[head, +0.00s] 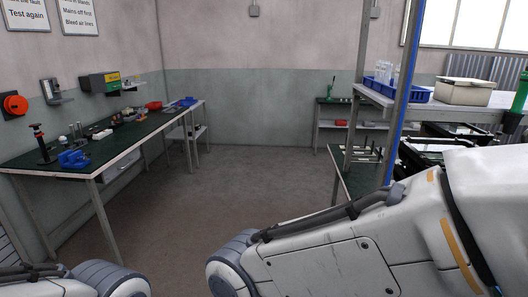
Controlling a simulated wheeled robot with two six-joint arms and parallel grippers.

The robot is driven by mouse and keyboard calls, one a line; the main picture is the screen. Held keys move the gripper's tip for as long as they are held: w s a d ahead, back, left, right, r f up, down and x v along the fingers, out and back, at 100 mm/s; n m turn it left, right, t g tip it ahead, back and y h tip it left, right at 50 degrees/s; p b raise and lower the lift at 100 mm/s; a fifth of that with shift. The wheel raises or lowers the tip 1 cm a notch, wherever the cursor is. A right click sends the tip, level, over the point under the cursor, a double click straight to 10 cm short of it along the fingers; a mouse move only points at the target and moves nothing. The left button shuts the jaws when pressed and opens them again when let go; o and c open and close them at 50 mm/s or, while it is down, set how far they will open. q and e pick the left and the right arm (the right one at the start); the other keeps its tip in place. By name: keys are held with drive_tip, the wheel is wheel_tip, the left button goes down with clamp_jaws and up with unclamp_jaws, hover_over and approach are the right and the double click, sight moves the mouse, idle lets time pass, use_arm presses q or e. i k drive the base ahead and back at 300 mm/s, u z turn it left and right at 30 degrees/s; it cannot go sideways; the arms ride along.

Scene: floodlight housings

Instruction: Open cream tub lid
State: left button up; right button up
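A cream tub (461,97) stands on the upper shelf of the rack at the right. Its lid (466,83) appears to lie flat across the top, but the view is too small to tell whether it is fully closed. My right arm fills the lower right, well below and in front of the tub. Part of my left arm shows at the bottom left corner. Neither gripper is in the picture.
A blue bin (402,92) with clear upright items stands left of the tub. A green and black object (520,92) is at the right edge. A blue post (404,95) rises before the shelf. A long cluttered bench (120,145) lines the left wall. The middle floor is clear.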

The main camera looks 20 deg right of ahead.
sight(467, 82)
drive_tip(key=z, duration=0.85)
drive_tip(key=i, duration=0.85)
drive_tip(key=z, duration=0.6)
